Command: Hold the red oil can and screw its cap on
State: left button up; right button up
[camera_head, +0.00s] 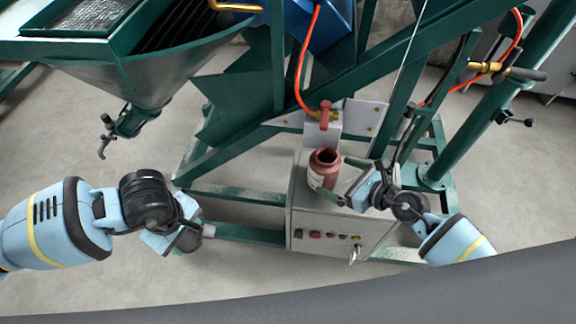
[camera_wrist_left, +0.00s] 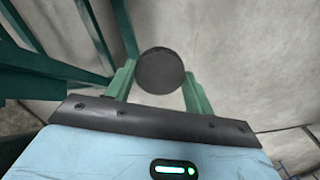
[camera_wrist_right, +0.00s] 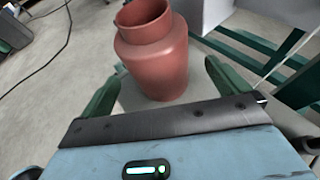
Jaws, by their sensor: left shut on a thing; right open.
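The red oil can (camera_head: 324,171) stands upright with its mouth open on top of a grey control box; it also shows in the right wrist view (camera_wrist_right: 158,50). My right gripper (camera_head: 342,180) is open, with one finger on each side of the can; in the right wrist view a gap shows between the fingers and the can. My left gripper (camera_wrist_left: 160,75) is shut on a dark round cap (camera_wrist_left: 161,70), held by its edges. In the head view my left gripper (camera_head: 200,236) is well left of the can, above the floor.
The grey control box (camera_head: 300,213) has buttons on its front. A green machine frame (camera_head: 240,193) surrounds it. A green hopper (camera_head: 150,75) with a valve hangs at upper left. Open floor lies between the left gripper and the hopper.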

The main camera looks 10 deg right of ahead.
aim_at(324, 170)
jog(key=shift+w+a, duration=0.15)
jog(key=shift+w, duration=0.05)
pick_arm(q)
jog(key=shift+s+f, duration=0.1)
jog(key=shift+f, duration=0.25)
pick_arm(e)
jog(key=shift+r+x, duration=0.2)
jog(key=shift+x, duration=2.1)
jog(key=shift+a, duration=0.15)
jog(key=c, duration=1.3)
jog(key=shift+o, duration=0.2)
pick_arm(q)
jog(key=shift+r, duration=0.15)
pick_arm(e)
jog(key=shift+r, duration=0.1)
